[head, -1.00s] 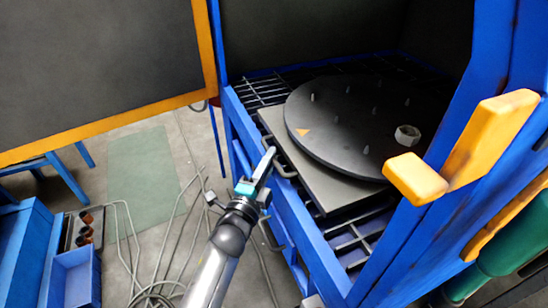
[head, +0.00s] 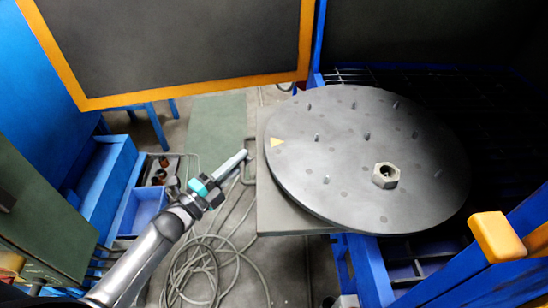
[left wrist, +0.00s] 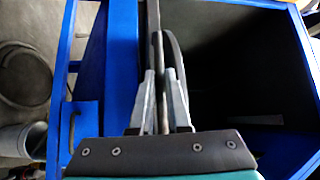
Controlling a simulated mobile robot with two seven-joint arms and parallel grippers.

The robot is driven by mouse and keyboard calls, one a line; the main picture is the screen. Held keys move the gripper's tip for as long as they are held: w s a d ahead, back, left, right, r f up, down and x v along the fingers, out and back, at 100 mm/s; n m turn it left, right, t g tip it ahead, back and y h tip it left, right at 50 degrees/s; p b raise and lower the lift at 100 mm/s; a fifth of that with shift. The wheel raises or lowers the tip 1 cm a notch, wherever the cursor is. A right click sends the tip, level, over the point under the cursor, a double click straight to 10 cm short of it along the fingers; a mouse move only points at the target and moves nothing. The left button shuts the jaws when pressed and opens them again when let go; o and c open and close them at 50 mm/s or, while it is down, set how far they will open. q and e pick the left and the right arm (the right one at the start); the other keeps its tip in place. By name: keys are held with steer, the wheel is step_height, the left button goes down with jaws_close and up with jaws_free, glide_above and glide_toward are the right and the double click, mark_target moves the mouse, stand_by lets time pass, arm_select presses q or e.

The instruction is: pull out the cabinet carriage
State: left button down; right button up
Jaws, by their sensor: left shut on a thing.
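The cabinet carriage is a flat grey plate (head: 280,215) bearing a dark round turntable (head: 350,165) with several pins, a hex nut and a yellow triangle. In the head view it stands well out of the blue cabinet (head: 368,275), over its front edge. A dark handle (head: 246,180) is on the plate's left edge. My left gripper (head: 243,156) is at this handle. In the left wrist view, the two fingers of my left gripper (left wrist: 163,105) are closed around the handle bar (left wrist: 157,55). My right gripper is not in view.
The open cabinet door (head: 180,45), dark with an orange frame, is at the upper left. A yellow latch handle (head: 497,238) sticks out at the lower right. Cables (head: 205,265) lie on the floor below my left arm. A blue bin (head: 147,208) stands farther left.

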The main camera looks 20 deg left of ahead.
arm_select(q)
steer(key=s+a, duration=0.2)
steer(key=a, duration=0.5)
steer(key=s+a+b, duration=0.1)
steer(key=s+a, duration=0.2)
steer(key=a, duration=0.3)
steer(key=shift+s+a+b, duration=0.3)
steer(key=shift+a, duration=0.05)
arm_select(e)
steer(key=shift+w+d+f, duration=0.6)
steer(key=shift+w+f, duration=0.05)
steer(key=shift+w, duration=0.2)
arm_select(q)
steer(key=c, duration=1.2)
jaws_free()
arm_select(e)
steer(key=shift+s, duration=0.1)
arm_select(q)
steer(key=v, duration=1.5)
steer(key=shift+s, duration=0.1)
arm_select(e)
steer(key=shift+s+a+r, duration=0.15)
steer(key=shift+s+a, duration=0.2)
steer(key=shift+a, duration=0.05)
